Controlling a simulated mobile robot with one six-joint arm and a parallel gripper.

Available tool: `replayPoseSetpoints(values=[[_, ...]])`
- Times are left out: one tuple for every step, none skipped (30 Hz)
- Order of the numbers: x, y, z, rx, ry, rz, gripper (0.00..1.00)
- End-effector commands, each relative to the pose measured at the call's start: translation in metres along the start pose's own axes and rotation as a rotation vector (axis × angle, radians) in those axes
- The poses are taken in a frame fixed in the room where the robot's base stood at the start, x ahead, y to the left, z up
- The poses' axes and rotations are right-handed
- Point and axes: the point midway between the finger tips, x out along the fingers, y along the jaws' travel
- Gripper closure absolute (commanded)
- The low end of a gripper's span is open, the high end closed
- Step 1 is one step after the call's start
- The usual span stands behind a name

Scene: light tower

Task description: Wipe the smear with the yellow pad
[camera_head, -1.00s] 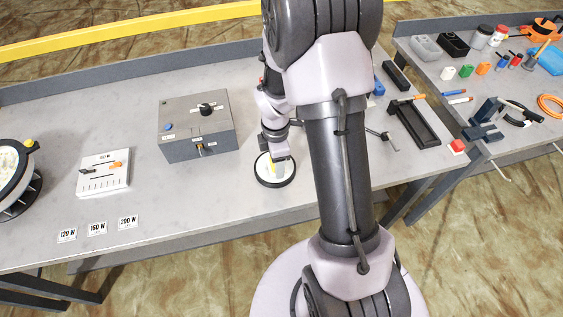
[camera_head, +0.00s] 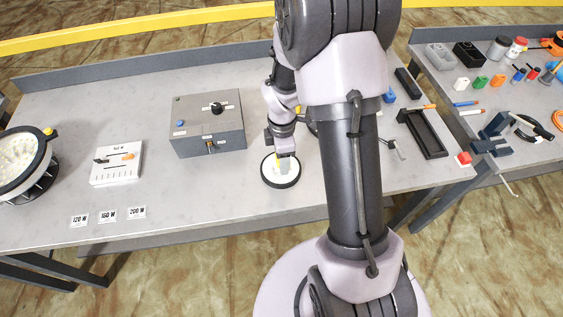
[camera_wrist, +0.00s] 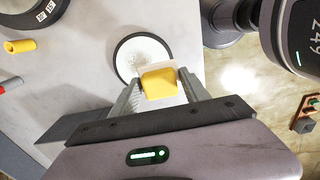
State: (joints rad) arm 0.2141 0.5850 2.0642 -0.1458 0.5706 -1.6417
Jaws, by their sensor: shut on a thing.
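My gripper (camera_wrist: 160,92) is shut on the yellow pad (camera_wrist: 159,83), which sits between its two grey fingers in the wrist view. The pad is over the near part of a round white disc with a black rim (camera_wrist: 143,40). The disc also shows in the head view (camera_head: 269,178), lying on the bench near its front edge, with my gripper (camera_head: 284,163) above its upper right part. I cannot tell whether the pad touches the disc. No smear can be made out on the visible white face; part of it is hidden by the gripper and pad.
A grey control box (camera_head: 207,140) stands behind and left of the disc. A white slider panel (camera_head: 116,163), wattage labels (camera_head: 108,216) and a large round lamp (camera_head: 20,165) are further left. A black tray (camera_head: 424,133) lies right of my arm. Bench between labels and disc is clear.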

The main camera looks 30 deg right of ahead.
Motion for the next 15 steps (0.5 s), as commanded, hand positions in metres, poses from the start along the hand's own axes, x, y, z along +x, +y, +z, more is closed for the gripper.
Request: replayPoseSetpoints(values=[[0.002, 0.0, 0.0, 0.0, 0.0, 0.0, 0.84], [0.004, 0.0, 0.0, 0.0, 0.0, 0.0, 0.84], [0.007, 0.0, 0.0, 0.0, 0.0, 0.0, 0.84], [0.009, 0.0, 0.001, 0.0, 0.0, 0.0, 0.84], [0.013, 0.0, 0.001, 0.0, 0.0, 0.0, 0.84], [0.018, 0.0, 0.001, 0.0, 0.0, -0.001, 0.84], [0.022, 0.0, 0.002, 0.0, 0.0, -0.001, 0.84], [0.026, 0.0, 0.002, 0.0, 0.0, -0.001, 0.84], [0.032, 0.0, 0.002, 0.001, 0.0, -0.001, 0.84], [0.037, 0.0, 0.003, 0.001, 0.0, -0.001, 0.84], [0.041, 0.0, 0.003, 0.001, 0.0, -0.001, 0.84], [0.047, 0.0, 0.004, 0.001, 0.0, -0.001, 0.84], [0.052, 0.0, 0.004, 0.001, 0.0, -0.001, 0.84], [0.056, 0.0, 0.004, 0.001, -0.001, -0.001, 0.84], [0.06, 0.0, 0.005, 0.0, -0.001, 0.0, 0.84]])
